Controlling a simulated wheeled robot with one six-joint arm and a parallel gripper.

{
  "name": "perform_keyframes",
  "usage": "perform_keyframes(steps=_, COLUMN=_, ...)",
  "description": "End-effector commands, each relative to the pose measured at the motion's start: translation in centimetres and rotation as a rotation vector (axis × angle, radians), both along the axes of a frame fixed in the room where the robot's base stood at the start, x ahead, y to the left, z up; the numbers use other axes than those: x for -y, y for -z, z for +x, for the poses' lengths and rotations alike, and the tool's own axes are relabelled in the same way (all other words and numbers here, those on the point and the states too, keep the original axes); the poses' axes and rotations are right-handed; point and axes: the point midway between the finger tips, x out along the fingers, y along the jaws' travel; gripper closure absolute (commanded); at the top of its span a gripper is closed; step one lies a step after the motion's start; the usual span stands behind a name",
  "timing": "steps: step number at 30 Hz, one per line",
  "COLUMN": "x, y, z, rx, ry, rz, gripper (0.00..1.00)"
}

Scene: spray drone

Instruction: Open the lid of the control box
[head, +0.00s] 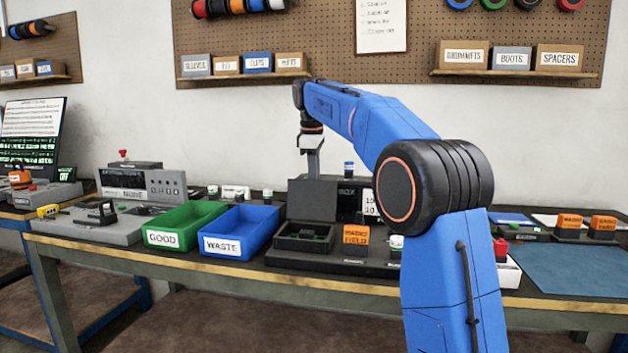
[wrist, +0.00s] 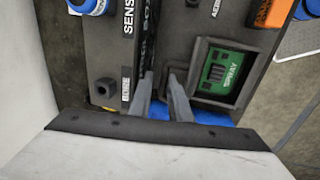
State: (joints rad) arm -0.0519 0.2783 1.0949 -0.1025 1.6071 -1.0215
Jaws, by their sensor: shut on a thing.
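The control box (head: 303,237) is a dark open-topped box on the bench, and its inside shows in the head view. Its dark lid (head: 312,198) stands up at the back of the box, roughly vertical. My gripper (head: 313,170) points down at the lid's upper edge and is shut on it. In the wrist view my two grey fingers (wrist: 161,75) sit close together, and the part between them is hard to make out. A green board (wrist: 222,68) marked SPRAY lies inside the box.
A blue WASTE bin (head: 240,232) and a green GOOD bin (head: 183,227) stand left of the box. An orange labelled block (head: 356,238) is close on its right. A blue mat (head: 570,268) lies bare at the right.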

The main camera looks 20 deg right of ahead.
Motion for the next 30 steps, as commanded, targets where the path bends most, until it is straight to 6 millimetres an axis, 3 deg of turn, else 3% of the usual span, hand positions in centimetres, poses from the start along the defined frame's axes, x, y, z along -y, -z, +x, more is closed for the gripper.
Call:
perform_keyframes(steps=8, x=0.4, y=0.2, z=0.6, rx=0.012, ry=0.004, rz=-0.006, gripper=1.00)
perform_keyframes(steps=9, x=0.4, y=0.2, z=0.6, rx=0.012, ry=0.004, rz=-0.006, gripper=0.72)
perform_keyframes(steps=20, x=0.3, y=-0.3, z=0.5, rx=0.008, ry=0.003, rz=-0.005, gripper=0.72)
perform_keyframes(steps=30, x=-0.4, y=-6.0, z=-0.6, rx=0.015, ry=0.003, rz=-0.003, gripper=0.72)
